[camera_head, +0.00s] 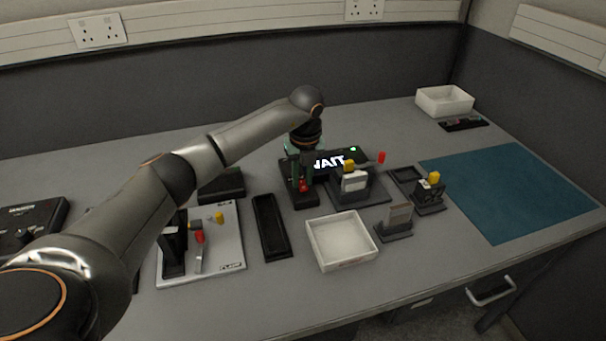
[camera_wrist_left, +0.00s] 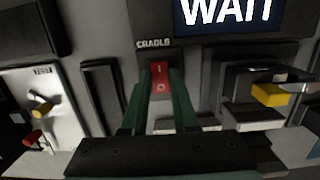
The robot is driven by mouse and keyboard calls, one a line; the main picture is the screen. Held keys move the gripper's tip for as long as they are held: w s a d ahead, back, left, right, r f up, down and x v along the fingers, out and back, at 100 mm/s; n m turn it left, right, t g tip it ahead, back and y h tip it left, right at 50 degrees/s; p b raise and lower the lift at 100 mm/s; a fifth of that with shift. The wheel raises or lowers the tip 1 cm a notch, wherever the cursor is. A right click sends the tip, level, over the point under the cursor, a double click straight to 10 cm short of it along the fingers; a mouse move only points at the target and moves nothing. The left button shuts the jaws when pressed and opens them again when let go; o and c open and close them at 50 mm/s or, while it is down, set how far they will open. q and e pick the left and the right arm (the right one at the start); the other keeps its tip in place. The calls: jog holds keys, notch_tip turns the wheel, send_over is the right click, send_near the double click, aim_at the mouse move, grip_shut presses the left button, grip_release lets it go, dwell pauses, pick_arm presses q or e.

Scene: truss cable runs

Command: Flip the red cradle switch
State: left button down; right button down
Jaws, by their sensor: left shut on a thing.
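The red cradle switch (camera_wrist_left: 161,78) sits on a dark block under a label starting "CRADL" in the left wrist view. A red bit of it shows low between my fingers in the head view (camera_head: 303,187). My left gripper (camera_head: 301,176) reaches down over it from above. Its green fingers (camera_wrist_left: 161,101) stand on either side of the red switch and are shut on it. A display (camera_head: 328,162) just behind reads "WAIT", with a small green light near it. My right gripper is not in view.
A dark fixture with a yellow knob (camera_head: 348,166) and a red-tipped lever (camera_head: 381,158) stands close on the right. A white tray (camera_head: 341,243) and black tray (camera_head: 270,228) lie in front. A white clamp board (camera_head: 228,247) is left. The blue mat (camera_head: 510,190) is clear.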

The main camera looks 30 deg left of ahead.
aim_at(302, 183)
pick_arm(q)
jog(key=shift+w+a+g+h, duration=0.15)
jog(key=shift+a+g+h, duration=0.05)
jog(key=shift+g+h, duration=0.35)
jog(key=c, duration=0.7)
grip_release()
jog(key=shift+r+p, duration=0.4)
jog(key=shift+r, duration=5.85)
